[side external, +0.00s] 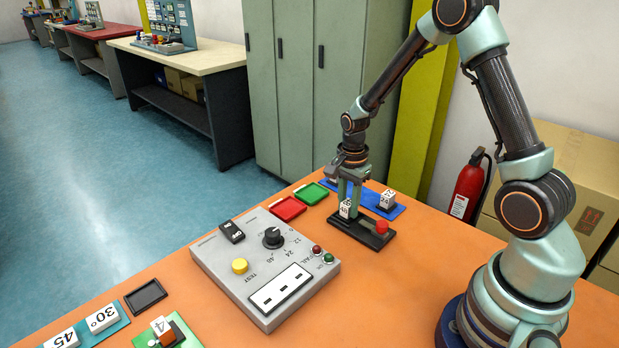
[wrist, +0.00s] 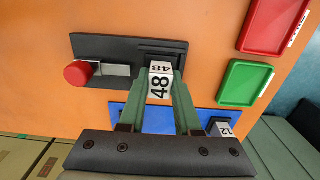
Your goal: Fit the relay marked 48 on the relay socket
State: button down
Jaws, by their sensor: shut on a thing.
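My gripper (side external: 350,197) points down and is shut on the white relay marked 48 (wrist: 160,82), with a green finger on either side of it. The relay also shows in the side view (side external: 345,209). It is upright at the left end of a black base (side external: 359,232) with a red knob (side external: 381,227), which looks like the relay socket. In the wrist view this base (wrist: 120,46) has a grey slide (wrist: 116,70) beside the red knob (wrist: 78,74), and the relay is at the other end. I cannot tell whether the relay is seated or just above.
A blue tray (side external: 370,200) behind holds another relay (side external: 388,199); one marked 12 (wrist: 222,128) shows in the wrist view. Red (side external: 288,208) and green (side external: 314,193) trays lie left of the base. A grey test panel (side external: 265,265) stands in front. Orange table right of the base is clear.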

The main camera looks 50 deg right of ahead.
jog(key=c, duration=0.5)
grip_release()
jog(key=shift+r, duration=0.1)
notch_tip(320, 180, up, 12)
jog(key=s+a+r+n+t, duration=0.2)
jog(key=s+a+r+n, duration=0.1)
jog(key=n, duration=0.3)
jog(key=s+a+r+n+t, duration=0.1)
jog(key=s+a+r+n, duration=0.2)
jog(key=n, duration=0.3)
jog(key=s+a+r+n+t, duration=0.2)
jog(key=s+a+r+n, duration=0.2)
jog(key=n, duration=0.2)
jog(key=shift+r+t, duration=0.25)
jog(key=shift+t, duration=0.05)
